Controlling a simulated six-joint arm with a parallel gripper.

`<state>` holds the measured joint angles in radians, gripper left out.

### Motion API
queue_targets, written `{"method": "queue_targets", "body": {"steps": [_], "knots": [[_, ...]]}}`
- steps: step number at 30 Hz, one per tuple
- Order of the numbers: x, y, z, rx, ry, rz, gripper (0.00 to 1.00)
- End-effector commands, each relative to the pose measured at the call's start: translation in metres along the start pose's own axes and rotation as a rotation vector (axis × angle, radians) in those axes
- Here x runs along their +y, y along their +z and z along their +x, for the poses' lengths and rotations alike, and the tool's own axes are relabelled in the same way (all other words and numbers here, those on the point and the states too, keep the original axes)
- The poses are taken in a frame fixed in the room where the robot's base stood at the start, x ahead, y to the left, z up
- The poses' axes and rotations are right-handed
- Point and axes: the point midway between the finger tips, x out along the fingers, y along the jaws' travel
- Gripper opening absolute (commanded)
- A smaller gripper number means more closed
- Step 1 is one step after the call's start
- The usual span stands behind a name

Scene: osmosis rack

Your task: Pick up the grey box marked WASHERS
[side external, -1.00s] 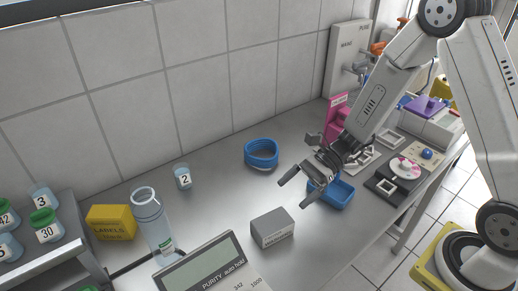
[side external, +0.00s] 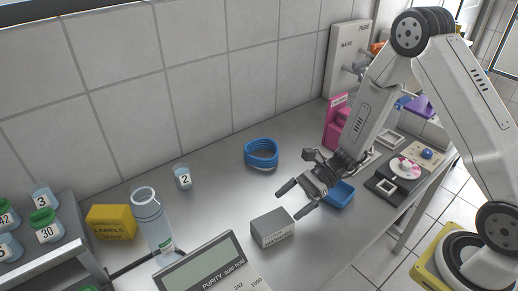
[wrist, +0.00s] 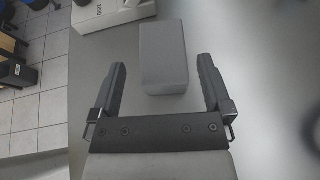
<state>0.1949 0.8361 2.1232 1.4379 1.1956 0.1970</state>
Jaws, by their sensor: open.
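The grey box (side external: 272,228) sits on the steel bench, near the meter with the PURITY display. Dark print shows on its front face but is too small to read. The box also shows in the wrist view (wrist: 163,58), ahead of the fingers and between their lines. My gripper (side external: 291,201) is open and empty, above and a little to the right of the box in the side view. In the wrist view its two fingers (wrist: 162,80) are spread wider than the box, which looks apart from them.
The PURITY meter (side external: 212,268) stands close to the box's left. A blue tray (side external: 341,194) lies behind my gripper. A coiled blue hose (side external: 261,154), a clear bottle (side external: 152,222) and a yellow LABELS box (side external: 111,222) stand farther off. The bench between box and hose is clear.

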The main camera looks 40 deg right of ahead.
Motion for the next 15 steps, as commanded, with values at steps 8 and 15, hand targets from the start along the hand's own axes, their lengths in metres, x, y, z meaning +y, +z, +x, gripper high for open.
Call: {"method": "queue_targets", "body": {"steps": [8,15], "knots": [[-0.0004,-0.0110,0.0045,0.000,0.000,-0.001,1.00],[-0.0003,-0.0126,0.0052,0.000,0.000,0.000,1.00]]}}
